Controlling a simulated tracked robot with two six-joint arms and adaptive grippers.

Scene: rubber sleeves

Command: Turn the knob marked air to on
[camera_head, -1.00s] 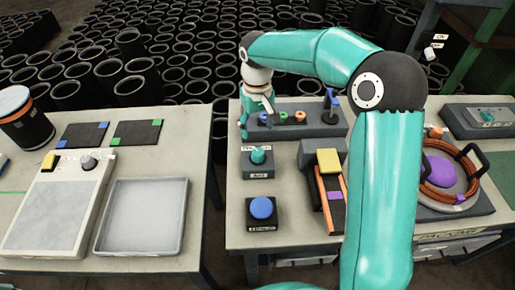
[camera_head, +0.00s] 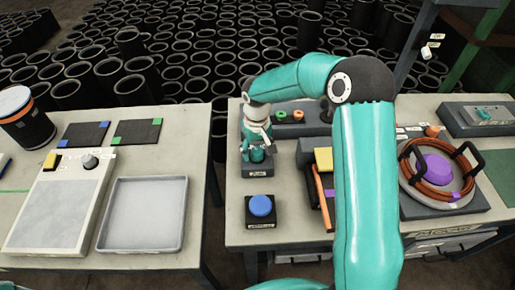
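The knob marked air sits on a small dark box (camera_head: 258,171) with a white label on its front, near the left side of the right-hand table. My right gripper (camera_head: 257,153) points down over this box, with its teal fingers at the knob. The fingers and the similarly teal knob overlap, so the knob's setting is hidden. I cannot tell whether the fingers are closed on it or only around it. My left gripper is not in view.
A blue button (camera_head: 260,205) on a dark box stands just in front. Behind are green and orange rings (camera_head: 298,115) on a dark block. To the right are a yellow-topped fixture (camera_head: 324,159) and a coiled orange hose (camera_head: 466,170). A gap separates the two tables.

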